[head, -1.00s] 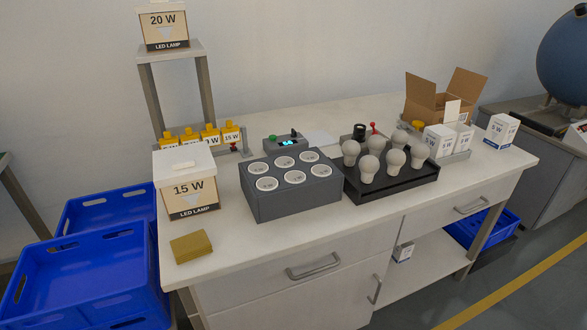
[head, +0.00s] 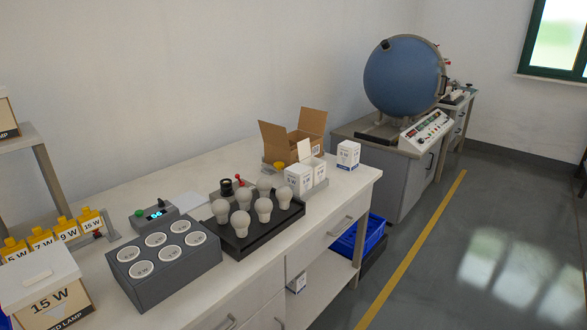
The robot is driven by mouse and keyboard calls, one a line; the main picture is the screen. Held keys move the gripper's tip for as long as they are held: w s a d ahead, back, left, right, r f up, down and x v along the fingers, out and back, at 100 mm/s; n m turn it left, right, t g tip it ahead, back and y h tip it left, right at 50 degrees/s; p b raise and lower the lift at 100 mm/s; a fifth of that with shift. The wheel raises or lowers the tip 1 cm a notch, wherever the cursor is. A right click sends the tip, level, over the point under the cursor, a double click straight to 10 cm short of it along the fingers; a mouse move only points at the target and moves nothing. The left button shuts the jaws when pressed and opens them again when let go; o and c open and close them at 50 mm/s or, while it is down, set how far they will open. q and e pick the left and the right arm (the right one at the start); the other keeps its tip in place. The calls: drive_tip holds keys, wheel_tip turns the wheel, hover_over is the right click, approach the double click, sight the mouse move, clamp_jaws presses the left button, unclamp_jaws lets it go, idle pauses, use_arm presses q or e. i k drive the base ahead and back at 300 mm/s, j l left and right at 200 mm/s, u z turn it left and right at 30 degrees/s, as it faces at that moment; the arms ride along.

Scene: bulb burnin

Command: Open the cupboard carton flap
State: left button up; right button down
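I cannot tell which of these is the cupboard carton. Neither of my grippers is in view.
A grey socket block (head: 165,276) and a black tray (head: 240,250) of several bulbs stand on the bench. Small white boxes (head: 299,179) stand near the brown carton. A blue crate (head: 347,243) is under the bench. Floor right of the yellow line (head: 411,250) is clear.

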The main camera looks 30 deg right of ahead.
sight(297, 168)
drive_tip(key=i+l+u, duration=0.2)
drive_tip(key=l+u, duration=0.15)
drive_tip(key=l, duration=0.9)
drive_tip(key=l+u, duration=0.35)
drive_tip(key=l, duration=0.9)
